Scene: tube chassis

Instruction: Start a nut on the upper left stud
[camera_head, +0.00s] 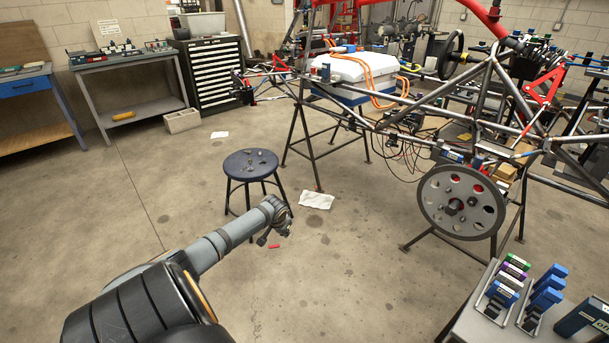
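A grey wheel disc (434,206) with round holes and a dark central hub (455,206) is on the near side of the tube chassis. Its studs are too small to tell apart from here. A round dark blue stool (233,166) stands left of the chassis, with several small dark pieces (257,156) on its seat; I cannot tell whether they are nuts. My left gripper (274,238) is in front of and below the stool seat in the picture, well left of the wheel. Its fingers appear apart, with nothing visible between them. My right gripper is not in view.
The chassis (487,80) rests on stands (310,150). A cart (470,326) with blue and coloured boxes (545,290) is at the lower right. Open floor lies between stool and wheel.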

